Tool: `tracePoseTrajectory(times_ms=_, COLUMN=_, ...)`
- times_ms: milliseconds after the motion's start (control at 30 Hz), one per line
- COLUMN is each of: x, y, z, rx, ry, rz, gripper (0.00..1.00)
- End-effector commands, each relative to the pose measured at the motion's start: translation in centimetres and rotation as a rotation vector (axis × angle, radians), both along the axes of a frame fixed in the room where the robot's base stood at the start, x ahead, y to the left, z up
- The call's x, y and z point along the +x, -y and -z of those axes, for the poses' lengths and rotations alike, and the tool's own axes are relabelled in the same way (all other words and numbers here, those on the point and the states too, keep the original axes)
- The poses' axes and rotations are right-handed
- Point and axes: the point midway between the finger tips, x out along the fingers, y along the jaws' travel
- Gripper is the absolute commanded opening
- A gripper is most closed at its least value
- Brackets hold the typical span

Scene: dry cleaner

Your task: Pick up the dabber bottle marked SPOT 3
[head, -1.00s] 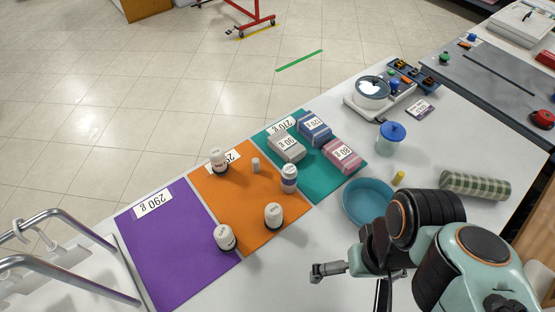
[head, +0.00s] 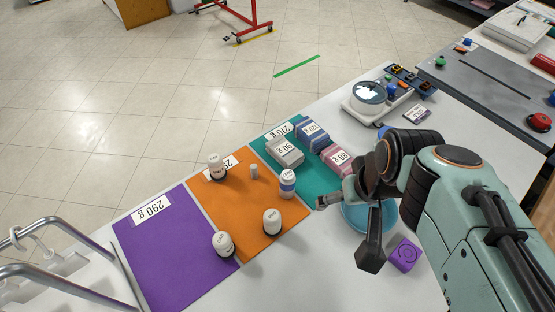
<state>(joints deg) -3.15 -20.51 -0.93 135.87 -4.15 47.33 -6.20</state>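Several white bottles with dark ends stand upright on the orange mat (head: 238,212). One is at the back left (head: 215,166), one at the front middle (head: 271,222) and one at the front left (head: 222,244). A white bottle with a blue band (head: 287,184) stands at the mat's right edge. A small pale cylinder (head: 254,171) stands between them. The bottle markings are too small to read, so I cannot tell which is SPOT 3. My gripper (head: 346,232) is right of the mat, its two fingers apart with nothing seen between them.
A teal mat (head: 308,180) holds a grey, a blue and a pink block. A purple mat (head: 165,245) is bare except for its 290 g card. A blue bowl (head: 385,225) is partly behind my gripper. A purple block (head: 404,255) lies near my arm. A metal rail (head: 65,220) stands left.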

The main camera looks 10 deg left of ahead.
Motion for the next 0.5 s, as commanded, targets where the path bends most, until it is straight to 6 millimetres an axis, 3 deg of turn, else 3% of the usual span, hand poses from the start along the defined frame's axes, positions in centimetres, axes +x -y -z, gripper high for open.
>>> tracePoseTrajectory(times_ms=100, x=4.8, y=-2.2, z=1.7, rx=-0.019, ry=0.005, rz=-0.084, gripper=0.75)
tracePoseTrajectory(times_ms=233, x=8.7, y=-6.0, z=5.8, rx=-0.045, ry=-0.031, rz=-0.193, gripper=0.75)
tracePoseTrajectory(times_ms=333, x=9.6, y=-8.9, z=9.9, rx=-0.069, ry=-0.098, rz=-0.271, gripper=0.75)
tracePoseTrajectory(times_ms=500, x=7.7, y=-11.7, z=15.5, rx=-0.111, ry=-0.237, rz=-0.366, gripper=0.75)
